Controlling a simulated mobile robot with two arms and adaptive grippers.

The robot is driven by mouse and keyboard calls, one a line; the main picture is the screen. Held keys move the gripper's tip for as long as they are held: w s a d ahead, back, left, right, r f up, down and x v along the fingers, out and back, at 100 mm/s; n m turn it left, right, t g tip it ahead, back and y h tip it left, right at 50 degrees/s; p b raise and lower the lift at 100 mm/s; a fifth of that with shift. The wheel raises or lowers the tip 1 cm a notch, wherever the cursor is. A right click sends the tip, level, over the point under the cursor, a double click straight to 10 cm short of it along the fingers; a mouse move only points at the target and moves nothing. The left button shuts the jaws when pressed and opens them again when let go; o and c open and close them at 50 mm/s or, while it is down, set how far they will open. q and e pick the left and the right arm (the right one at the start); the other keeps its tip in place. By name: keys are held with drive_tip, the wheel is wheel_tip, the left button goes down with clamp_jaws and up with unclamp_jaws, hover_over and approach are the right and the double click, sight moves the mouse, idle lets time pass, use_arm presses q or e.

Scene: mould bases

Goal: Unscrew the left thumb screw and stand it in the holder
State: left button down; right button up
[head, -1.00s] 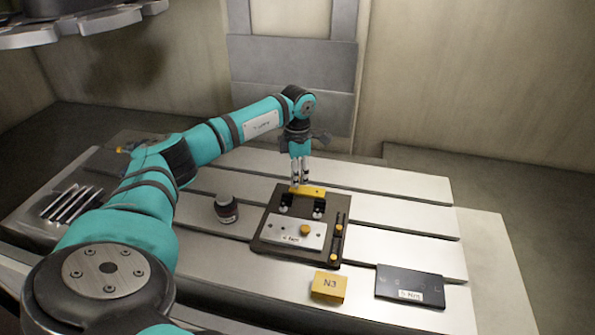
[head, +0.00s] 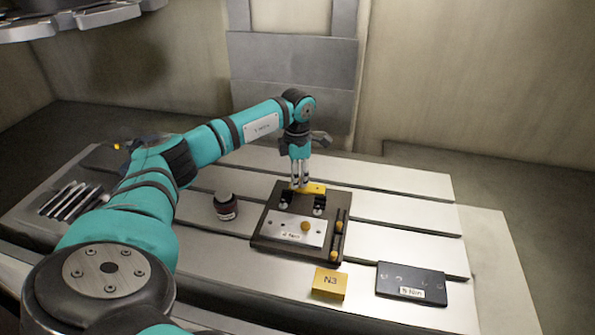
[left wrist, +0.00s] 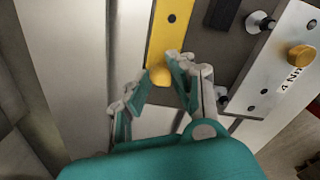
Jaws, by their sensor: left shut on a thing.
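My left gripper (head: 299,186) points straight down at the left part of the yellow bar (head: 315,189) at the back of the dark base (head: 262,240). In the left wrist view its fingers are shut on a round yellow thumb screw (left wrist: 161,77) at the end of the yellow bar (left wrist: 165,32). The fingers hide much of this screw in the head view, and I cannot tell how far it is out. A dark holder strip (head: 342,221) with yellow pieces in it runs along the base's right side. My right gripper is out of view.
A silver plate (head: 283,231) with a yellow knob (head: 305,226) lies on the base's front. A dark round jar (head: 225,206) stands left of the base. A yellow N3 block (head: 329,283) and a dark labelled plate (head: 410,282) lie in front and right. The slotted table is clear at right.

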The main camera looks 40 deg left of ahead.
use_arm(q)
drive_tip(key=c, duration=1.1)
unclamp_jaws()
drive_tip(key=shift+o, duration=0.2)
wheel_tip(320, 180, up, 12)
